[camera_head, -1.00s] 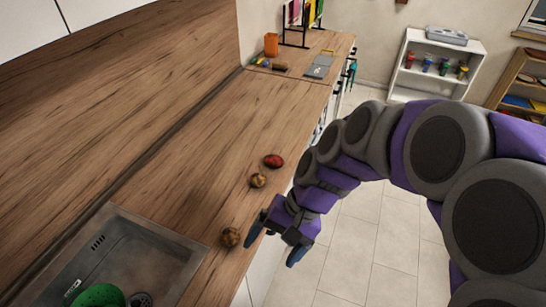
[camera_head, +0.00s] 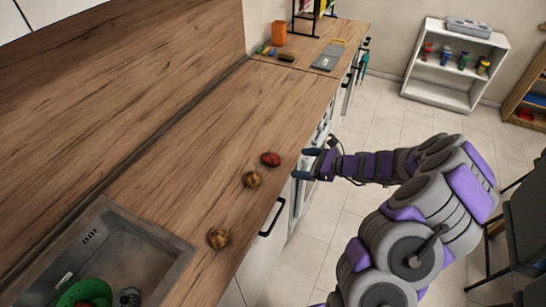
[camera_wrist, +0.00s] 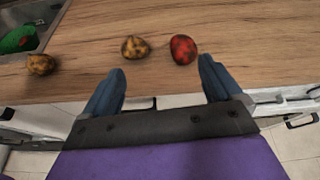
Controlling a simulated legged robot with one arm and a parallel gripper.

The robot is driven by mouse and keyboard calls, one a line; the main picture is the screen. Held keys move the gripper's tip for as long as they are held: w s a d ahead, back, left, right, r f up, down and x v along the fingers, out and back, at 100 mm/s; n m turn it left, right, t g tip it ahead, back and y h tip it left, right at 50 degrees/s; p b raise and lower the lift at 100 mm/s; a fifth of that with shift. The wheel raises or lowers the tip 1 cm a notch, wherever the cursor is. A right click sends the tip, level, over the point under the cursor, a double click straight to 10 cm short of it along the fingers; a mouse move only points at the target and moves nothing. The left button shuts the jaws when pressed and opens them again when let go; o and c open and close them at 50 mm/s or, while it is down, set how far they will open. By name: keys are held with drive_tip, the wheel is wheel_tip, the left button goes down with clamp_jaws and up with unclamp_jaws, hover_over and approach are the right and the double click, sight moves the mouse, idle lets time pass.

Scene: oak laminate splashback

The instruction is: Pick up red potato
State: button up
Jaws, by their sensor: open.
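The red potato (camera_head: 270,159) lies on the wooden counter (camera_head: 230,130) near its front edge. In the wrist view the red potato (camera_wrist: 183,49) is ahead of the fingers, nearer the right one, and not between them. My gripper (camera_head: 309,164) is open and empty, just off the counter's front edge to the right of the red potato. In the wrist view my gripper (camera_wrist: 160,88) shows its two blue fingers spread apart, pointing at the counter.
A yellow-brown potato (camera_head: 252,179) lies close beside the red one, and another (camera_head: 218,239) lies nearer the sink (camera_head: 150,255). A green colander (camera_head: 78,294) is in the sink. An orange cup (camera_head: 279,33) and a grey board (camera_head: 328,60) are at the far end.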

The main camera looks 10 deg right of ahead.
drive_tip(key=w+d+f+m+t, duration=0.1)
drive_tip(key=d+f+m, duration=0.1)
drive_tip(key=d+f, duration=0.1)
drive_tip(key=h+b, duration=0.1)
drive_tip(key=b, duration=0.2)
approach(279, 160)
drive_tip(key=x, duration=0.6)
drive_tip(key=shift+f, duration=0.4)
drive_tip(key=shift+r+b+x, duration=0.15)
drive_tip(key=shift+b+x, duration=0.2)
drive_tip(key=shift+x, duration=1.2)
drive_tip(key=shift+r+b+x, duration=0.1)
drive_tip(key=shift+b+x, duration=0.2)
drive_tip(key=shift+x, duration=1.2)
drive_tip(key=shift+a, duration=0.2)
drive_tip(key=shift+c, duration=0.4)
drive_tip(key=c, duration=1.1)
drive_tip(key=shift+r, duration=0.1)
drive_tip(key=shift+c, duration=0.2)
